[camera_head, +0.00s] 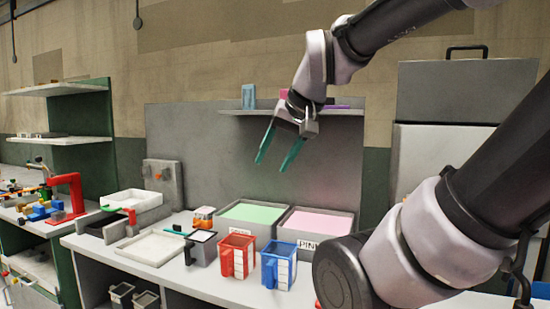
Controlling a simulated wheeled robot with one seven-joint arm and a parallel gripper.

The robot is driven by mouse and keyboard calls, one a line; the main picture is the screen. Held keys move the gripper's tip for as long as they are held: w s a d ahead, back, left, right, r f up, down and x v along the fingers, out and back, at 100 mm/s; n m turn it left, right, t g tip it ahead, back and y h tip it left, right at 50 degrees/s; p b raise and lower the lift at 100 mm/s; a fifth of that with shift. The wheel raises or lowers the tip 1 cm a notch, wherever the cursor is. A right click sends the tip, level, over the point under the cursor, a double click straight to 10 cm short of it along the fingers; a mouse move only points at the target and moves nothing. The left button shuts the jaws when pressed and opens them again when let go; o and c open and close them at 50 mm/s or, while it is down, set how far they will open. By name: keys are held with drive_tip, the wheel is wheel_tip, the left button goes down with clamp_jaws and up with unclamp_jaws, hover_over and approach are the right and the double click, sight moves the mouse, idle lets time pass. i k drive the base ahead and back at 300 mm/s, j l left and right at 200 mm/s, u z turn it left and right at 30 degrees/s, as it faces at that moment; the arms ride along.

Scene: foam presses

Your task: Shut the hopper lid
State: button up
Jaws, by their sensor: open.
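A grey panel with a dark handle (467,49) on its top edge stands upright at the right; it looks like the hopper lid (455,90), raised. Below it is a pale box-like body (432,145), apparently the hopper, largely hidden behind my arm. My gripper (273,163) hangs in the air left of the lid, in front of the grey back panel. Its two green fingers point down and are apart, with nothing between them. It is well clear of the lid and handle.
Green-filled (252,213) and pink-filled (318,223) bins stand on the bench below my gripper. Red (237,256) and blue (278,265) jugs are in front. A shelf (240,112) with small items is behind. A red press (70,195) stands at the left.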

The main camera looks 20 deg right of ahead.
sight(485, 91)
drive_tip(key=z, duration=1.9)
